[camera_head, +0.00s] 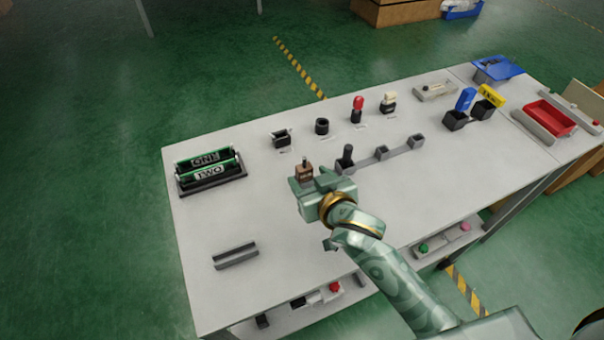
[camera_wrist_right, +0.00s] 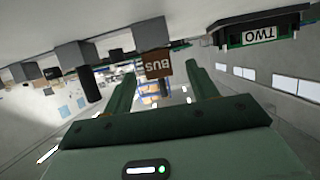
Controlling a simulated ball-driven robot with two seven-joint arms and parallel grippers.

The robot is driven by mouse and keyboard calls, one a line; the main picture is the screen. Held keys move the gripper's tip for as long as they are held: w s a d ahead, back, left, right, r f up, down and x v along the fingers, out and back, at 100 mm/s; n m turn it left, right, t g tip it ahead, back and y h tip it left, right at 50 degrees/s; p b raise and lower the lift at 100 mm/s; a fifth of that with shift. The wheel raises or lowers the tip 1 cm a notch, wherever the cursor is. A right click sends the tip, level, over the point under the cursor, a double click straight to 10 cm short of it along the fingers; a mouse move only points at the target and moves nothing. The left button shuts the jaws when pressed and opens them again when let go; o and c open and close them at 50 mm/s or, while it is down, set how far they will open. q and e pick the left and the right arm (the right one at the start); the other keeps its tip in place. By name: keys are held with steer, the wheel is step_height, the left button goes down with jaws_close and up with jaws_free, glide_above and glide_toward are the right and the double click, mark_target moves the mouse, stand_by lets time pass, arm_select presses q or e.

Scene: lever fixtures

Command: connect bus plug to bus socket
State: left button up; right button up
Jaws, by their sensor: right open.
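The brown bus plug (camera_head: 304,172) stands upright on the table, with a thin dark piece at its top. In the wrist view the plug (camera_wrist_right: 157,65), lettered BUS and appearing upside down, shows between and beyond my fingertips. My right gripper (camera_head: 311,182) is open just in front of the plug; its two fingers also show in the wrist view (camera_wrist_right: 160,75). I cannot tell whether they touch it. A black square socket-like fixture (camera_head: 281,138) and a round black one (camera_head: 322,126) stand behind the plug; which is the bus socket is unclear. My left gripper is out of view.
A black lever (camera_head: 347,155) and a grey rail (camera_head: 400,148) stand close right of the plug. The black rack (camera_head: 212,182) with panels ONE and TWO is at left. A grey slotted block (camera_head: 235,256) lies front left. The table's left-middle area is clear.

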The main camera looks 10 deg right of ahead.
mark_target(301, 166)
steer(key=shift+w+f, duration=0.2)
steer(key=shift+w, duration=0.4)
steer(key=b+x, duration=0.2)
steer(key=x, duration=0.2)
steer(key=shift+w+a, duration=0.1)
steer(key=shift+w, duration=0.3)
steer(key=shift+r, duration=0.1)
steer(key=shift+s, duration=0.1)
steer(key=shift+c, duration=0.9)
steer(key=c, duration=0.9)
